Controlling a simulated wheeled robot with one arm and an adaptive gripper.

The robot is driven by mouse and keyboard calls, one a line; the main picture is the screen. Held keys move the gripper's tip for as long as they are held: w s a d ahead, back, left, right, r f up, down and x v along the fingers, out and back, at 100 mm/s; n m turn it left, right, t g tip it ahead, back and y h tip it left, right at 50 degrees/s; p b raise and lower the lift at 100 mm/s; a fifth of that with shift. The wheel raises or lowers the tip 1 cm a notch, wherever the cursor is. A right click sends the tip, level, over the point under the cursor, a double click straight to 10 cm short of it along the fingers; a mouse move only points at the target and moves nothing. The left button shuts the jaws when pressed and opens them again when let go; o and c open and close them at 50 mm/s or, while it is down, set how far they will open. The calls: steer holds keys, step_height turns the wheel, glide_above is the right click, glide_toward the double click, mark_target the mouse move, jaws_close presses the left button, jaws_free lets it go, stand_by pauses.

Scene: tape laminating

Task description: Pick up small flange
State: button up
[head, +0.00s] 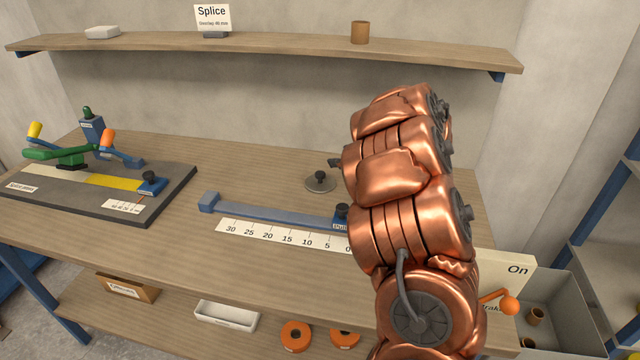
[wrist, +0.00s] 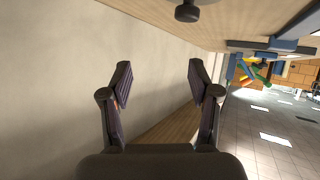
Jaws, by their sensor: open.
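The small flange (head: 320,182) is a grey round disc with a dark knob on top. It lies flat on the wooden table, just left of my arm in the head view. In the wrist view the flange's dark knob (wrist: 187,11) shows at the top edge, beyond the fingertips, with its disc partly cut off. My gripper (wrist: 160,82) is open and empty, with its two fingers spread apart and not touching the flange. In the head view my copper-coloured arm hides most of the gripper.
A blue measuring rail with a number scale (head: 270,233) lies in front of the flange. A splicing board (head: 130,205) with coloured levers stands at the left. A wall shelf (head: 280,44) runs above the table. A grey bin (head: 570,300) stands at the lower right.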

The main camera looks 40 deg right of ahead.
mark_target(321, 173)
steer(key=shift+s+a+f+y, duration=0.35)
steer(key=shift+s+f+y, duration=0.15)
steer(key=shift+f, duration=0.15)
steer(key=shift+s+a+f+y, duration=0.35)
steer(key=shift+f+y, duration=0.15)
steer(key=shift+f, duration=0.1)
steer(key=shift+s+a+f, duration=0.1)
steer(key=shift+a+f, duration=0.1)
steer(key=shift+a, duration=0.05)
steer(key=shift+a+f+g+y, duration=0.15)
steer(key=shift+g+y, duration=0.15)
steer(key=shift+d+p+x, duration=0.15)
steer(key=shift+p+x, duration=0.05)
steer(key=shift+x, duration=1.05)
steer(key=shift+d+p+x, duration=0.15)
steer(key=shift+d+x, duration=0.05)
steer(key=shift+x, duration=1)
steer(key=shift+d+p+x, duration=0.15)
steer(key=shift+p+x, duration=0.05)
steer(key=shift+x, duration=1.05)
steer(key=shift+c, duration=0.4)
jaws_close()
